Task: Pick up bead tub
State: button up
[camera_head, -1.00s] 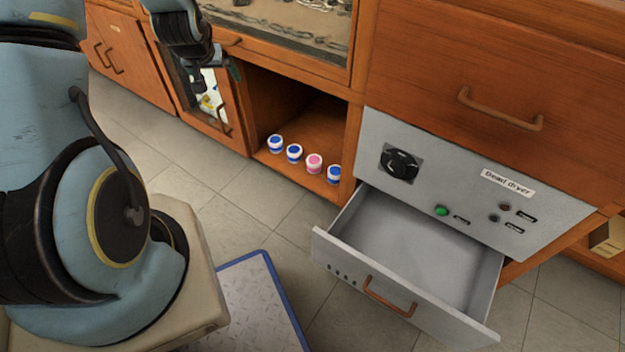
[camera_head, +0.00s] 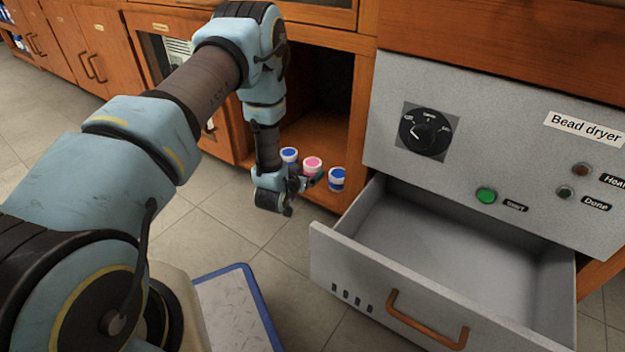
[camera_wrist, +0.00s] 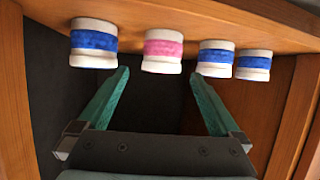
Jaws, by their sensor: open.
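Several small white bead tubs with coloured bands stand in a row on the floor of an open cabinet bay. In the head view I see a blue-banded tub (camera_head: 290,156), a pink-banded tub (camera_head: 312,164) and another blue-banded tub (camera_head: 337,178). My arm hides the leftmost one. The wrist view shows the pink-banded tub (camera_wrist: 163,50) between a blue-banded tub (camera_wrist: 93,43) and two more blue-banded ones (camera_wrist: 215,58) (camera_wrist: 253,65). My gripper (camera_head: 308,183) is open and empty in front of the row. Its fingertips (camera_wrist: 159,73) point toward the pink-banded tub, which lines up with their gap.
The bead dryer (camera_head: 510,140) stands right of the bay, its grey drawer (camera_head: 380,280) pulled out and empty, close to my gripper's right. A wooden upright (camera_head: 361,125) bounds the bay.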

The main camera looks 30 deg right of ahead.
aim_at(310, 168)
jog(key=b+x, duration=0.2)
jog(key=x, duration=0.3)
jog(key=shift+d+f, duration=0.15)
jog(key=b+x, duration=0.4)
jog(key=shift+w+f, duration=0.25)
jog(key=shift+w, duration=0.05)
jog(key=shift+w+d, duration=0.25)
jog(key=shift+r, duration=0.1)
jog(key=c, duration=1.4)
